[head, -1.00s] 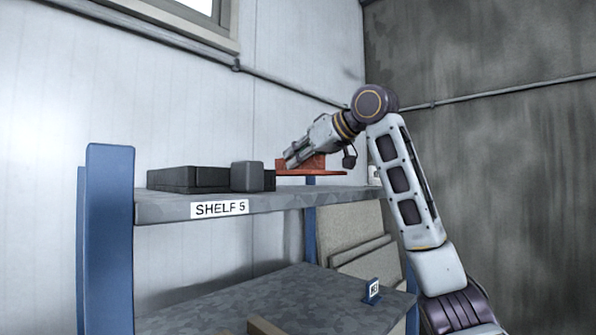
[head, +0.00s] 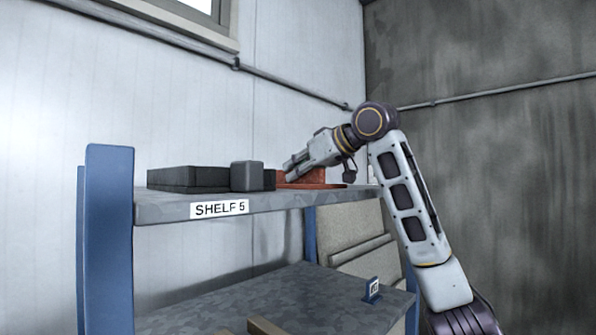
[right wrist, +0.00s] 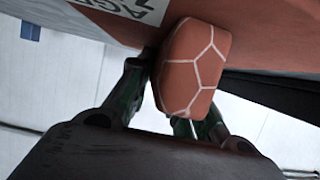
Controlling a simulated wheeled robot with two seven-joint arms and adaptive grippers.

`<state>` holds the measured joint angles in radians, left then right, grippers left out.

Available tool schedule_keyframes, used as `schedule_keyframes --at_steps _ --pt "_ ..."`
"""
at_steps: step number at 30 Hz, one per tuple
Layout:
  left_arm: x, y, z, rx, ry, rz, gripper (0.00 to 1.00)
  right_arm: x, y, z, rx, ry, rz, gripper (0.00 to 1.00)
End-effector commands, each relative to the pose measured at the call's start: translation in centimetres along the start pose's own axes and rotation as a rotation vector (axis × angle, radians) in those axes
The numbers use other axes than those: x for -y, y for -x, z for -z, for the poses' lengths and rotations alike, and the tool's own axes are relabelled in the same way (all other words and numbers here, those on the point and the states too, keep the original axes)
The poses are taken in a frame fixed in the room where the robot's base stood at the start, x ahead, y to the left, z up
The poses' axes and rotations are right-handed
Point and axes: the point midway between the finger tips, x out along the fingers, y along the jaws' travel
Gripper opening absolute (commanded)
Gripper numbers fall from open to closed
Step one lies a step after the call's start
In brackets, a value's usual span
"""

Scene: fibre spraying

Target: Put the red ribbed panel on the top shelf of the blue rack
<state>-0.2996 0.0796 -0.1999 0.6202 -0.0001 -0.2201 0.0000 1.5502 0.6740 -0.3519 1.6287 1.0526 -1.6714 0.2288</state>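The red ribbed panel (head: 318,185) lies flat and low at the right end of the top shelf (head: 163,212) of the blue rack (head: 108,240). It looks to be on the shelf surface or very close to it; I cannot tell for certain that it touches. My right gripper (head: 289,171) reaches over it from the right. In the right wrist view, the panel (right wrist: 265,40) spans the top, and the gripper's dark fingers (right wrist: 172,108) stand on both sides of its raised red block with white lines. The gripper appears shut on that block. My left gripper is not in view.
A black flat case (head: 188,179) and a dark grey block (head: 247,176) stand on the top shelf, just left of the panel. A label reading SHELF 5 (head: 219,209) is on its front edge. A lower shelf (head: 300,300) carries a small blue tag holder (head: 372,290).

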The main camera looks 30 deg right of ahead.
Motion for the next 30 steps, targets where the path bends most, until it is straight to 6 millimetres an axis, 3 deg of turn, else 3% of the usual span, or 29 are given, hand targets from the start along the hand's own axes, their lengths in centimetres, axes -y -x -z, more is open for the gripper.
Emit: schedule_keyframes --at_steps 1,4,18,23,30 --pt "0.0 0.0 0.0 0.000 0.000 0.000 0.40 0.0 0.0 0.0 0.000 0.000 0.000 0.28" --pt "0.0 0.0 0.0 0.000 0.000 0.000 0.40 0.0 0.0 0.0 0.000 0.000 0.000 0.41" --pt "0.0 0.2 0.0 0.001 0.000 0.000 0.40 0.0 0.1 0.3 0.000 0.000 0.000 0.41" --pt "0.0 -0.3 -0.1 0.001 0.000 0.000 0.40 0.0 1.3 0.2 -0.003 0.000 -0.001 0.41" --pt "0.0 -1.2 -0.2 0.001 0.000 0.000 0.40 0.0 4.5 0.1 -0.004 0.000 -0.001 0.41"
